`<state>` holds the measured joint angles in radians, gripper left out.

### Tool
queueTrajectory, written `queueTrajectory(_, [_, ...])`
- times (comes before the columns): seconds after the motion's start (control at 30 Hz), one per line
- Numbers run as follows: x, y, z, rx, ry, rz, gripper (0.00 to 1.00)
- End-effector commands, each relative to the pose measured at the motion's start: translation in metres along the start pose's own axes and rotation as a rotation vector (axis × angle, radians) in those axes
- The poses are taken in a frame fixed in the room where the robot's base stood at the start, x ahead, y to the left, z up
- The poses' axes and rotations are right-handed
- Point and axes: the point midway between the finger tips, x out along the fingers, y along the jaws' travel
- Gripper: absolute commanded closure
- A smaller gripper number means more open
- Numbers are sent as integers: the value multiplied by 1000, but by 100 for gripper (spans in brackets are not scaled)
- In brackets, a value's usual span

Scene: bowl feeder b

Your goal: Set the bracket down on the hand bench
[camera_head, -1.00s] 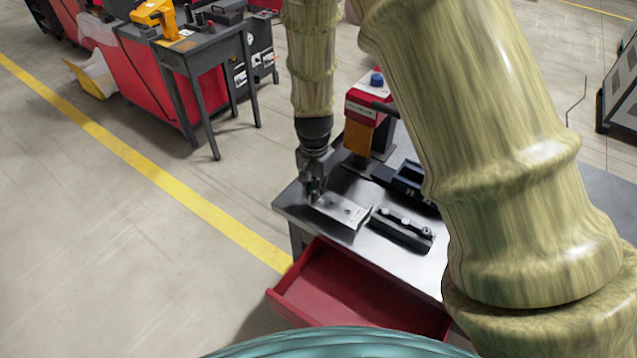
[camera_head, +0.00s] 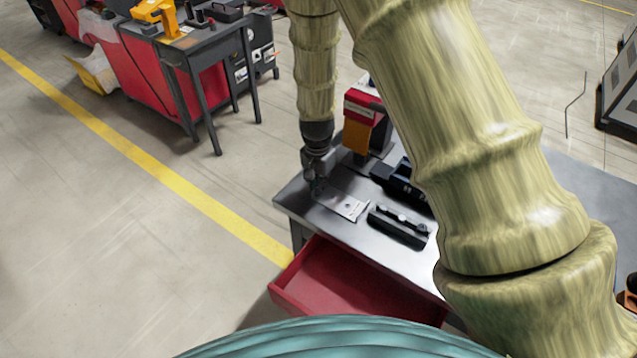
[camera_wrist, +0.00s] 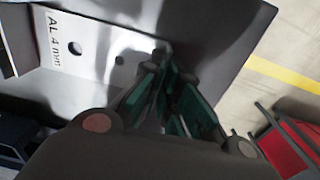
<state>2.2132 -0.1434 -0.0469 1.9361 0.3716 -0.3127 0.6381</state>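The bracket (camera_head: 344,206) is a light metal plate with holes, over the front left part of the grey hand bench (camera_head: 318,221). It looks flat on or very close to the top; I cannot tell if it touches fully. In the wrist view the bracket (camera_wrist: 95,52) shows its "AL 4 mm" marking and holes at upper left. My gripper (camera_head: 316,190) is at the bracket's left end, pointing down. In the wrist view the green-padded fingers of my gripper (camera_wrist: 172,72) come close together at the bracket's edge. Whether they still pinch it is hidden.
A dark fixture block with knobs (camera_head: 400,226) lies just right of the bracket. A red and orange device (camera_head: 362,122) and a black tray (camera_head: 396,180) stand behind. A red drawer (camera_head: 345,283) is open below the bench front. The bench's left corner is clear.

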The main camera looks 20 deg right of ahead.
Motion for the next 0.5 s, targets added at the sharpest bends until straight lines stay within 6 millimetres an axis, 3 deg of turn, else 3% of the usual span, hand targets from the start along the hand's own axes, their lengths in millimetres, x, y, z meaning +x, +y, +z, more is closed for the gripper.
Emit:
queueTrajectory(0.23, [3,0,0,0,0,0,100])
queueTrajectory(0.37, [3,0,0,0,0,0,75])
queueTrajectory(0.5, [2,0,0,0,0,0,73])
